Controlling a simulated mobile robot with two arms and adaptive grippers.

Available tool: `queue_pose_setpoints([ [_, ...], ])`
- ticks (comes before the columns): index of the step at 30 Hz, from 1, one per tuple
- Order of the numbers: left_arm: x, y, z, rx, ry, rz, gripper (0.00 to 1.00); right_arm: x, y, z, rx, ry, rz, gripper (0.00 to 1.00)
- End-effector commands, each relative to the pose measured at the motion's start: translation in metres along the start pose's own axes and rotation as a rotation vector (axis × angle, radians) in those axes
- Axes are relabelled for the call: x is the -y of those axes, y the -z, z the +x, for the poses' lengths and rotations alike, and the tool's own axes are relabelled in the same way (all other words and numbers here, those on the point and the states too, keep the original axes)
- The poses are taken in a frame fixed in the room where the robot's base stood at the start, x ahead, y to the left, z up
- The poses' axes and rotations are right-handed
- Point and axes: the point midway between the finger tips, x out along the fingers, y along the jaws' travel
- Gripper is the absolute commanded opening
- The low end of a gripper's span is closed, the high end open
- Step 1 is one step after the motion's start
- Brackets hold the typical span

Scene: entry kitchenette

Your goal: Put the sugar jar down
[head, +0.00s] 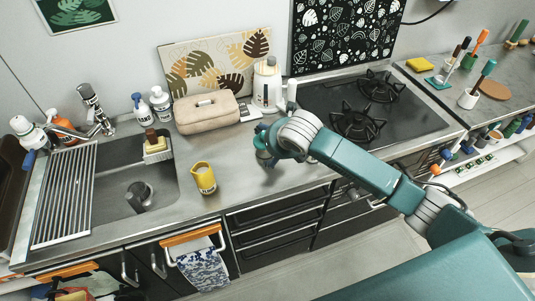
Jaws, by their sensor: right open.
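My right gripper (266,160) reaches in from the right and points down over the steel counter, in front of the beige bread bin. It is open; its fingers are small and partly hidden by the wrist. I cannot tell whether a jar stands between or behind them. No jar can be surely read as the sugar jar. A yellow container with a pale label (204,178) stands upright on the counter left of the gripper, apart from it. A white canister with a label (267,83) stands at the back by the wall. My left gripper is not in view.
The beige bread bin (206,112) sits behind the gripper. The sink (120,165), with a cup inside, lies at left, and the black hob (374,112) at right. Bare counter (235,180) lies between the yellow container and the gripper. A towel (203,268) hangs on the front.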

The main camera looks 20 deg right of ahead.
Motion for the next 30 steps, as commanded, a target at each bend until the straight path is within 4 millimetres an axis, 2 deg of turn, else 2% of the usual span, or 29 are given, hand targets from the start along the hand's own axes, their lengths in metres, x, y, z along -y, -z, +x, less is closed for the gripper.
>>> queue_pose_setpoints([
  [3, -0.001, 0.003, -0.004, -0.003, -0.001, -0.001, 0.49, 0.000, -0.001, 0.017, 0.000, 0.000, 0.002, 0.78],
  [11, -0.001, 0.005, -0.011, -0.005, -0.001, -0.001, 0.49, -0.001, -0.003, 0.035, 0.002, 0.000, 0.002, 0.78],
  [16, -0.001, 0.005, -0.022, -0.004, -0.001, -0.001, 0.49, -0.002, -0.004, 0.058, 0.000, 0.000, 0.003, 0.78],
  [19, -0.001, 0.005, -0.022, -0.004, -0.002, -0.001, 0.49, -0.002, -0.004, 0.070, 0.003, 0.000, 0.003, 0.78],
  [24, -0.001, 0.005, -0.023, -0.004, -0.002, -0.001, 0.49, -0.001, -0.004, 0.079, 0.005, 0.001, -0.001, 0.78],
  [30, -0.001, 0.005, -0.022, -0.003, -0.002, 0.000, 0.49, -0.001, -0.004, 0.079, 0.006, 0.001, -0.001, 0.76],
])
